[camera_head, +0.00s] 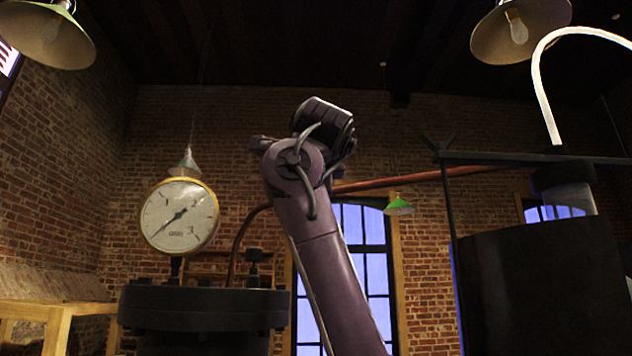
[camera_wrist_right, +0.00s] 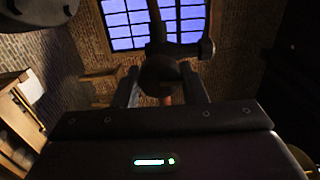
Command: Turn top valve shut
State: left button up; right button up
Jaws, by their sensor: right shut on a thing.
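In the right wrist view, a dark valve (camera_wrist_right: 160,72) with a rounded body and a crossbar sits between the two fingers of my right gripper (camera_wrist_right: 160,88). The fingers are shut on it, one on each side. The picture is dark, so how far the valve is turned cannot be told. In the head view my purple arm rises through the middle and covers part of the pipe; the valve and the right fingers cannot be made out there. My left gripper is in neither view.
A brass-rimmed gauge (camera_head: 180,215) stands above a dark flanged vessel (camera_head: 203,308) at left. A reddish pipe (camera_head: 430,178) runs behind my arm. A large dark tank (camera_head: 530,285) with a white curved tube (camera_head: 541,85) stands at right. A wooden bench (camera_head: 50,312) is far left.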

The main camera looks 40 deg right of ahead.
jog(key=shift+r, duration=0.25)
jog(key=o, duration=1)
jog(key=shift+w+f, duration=0.25)
jog(key=shift+w, duration=0.3)
jog(key=shift+s+a+f+b, duration=0.1)
jog(key=shift+s+a+b, duration=0.1)
jog(key=shift+s+b, duration=0.25)
jog(key=b+v, duration=0.3)
jog(key=v, duration=0.4)
jog(key=shift+w, duration=0.2)
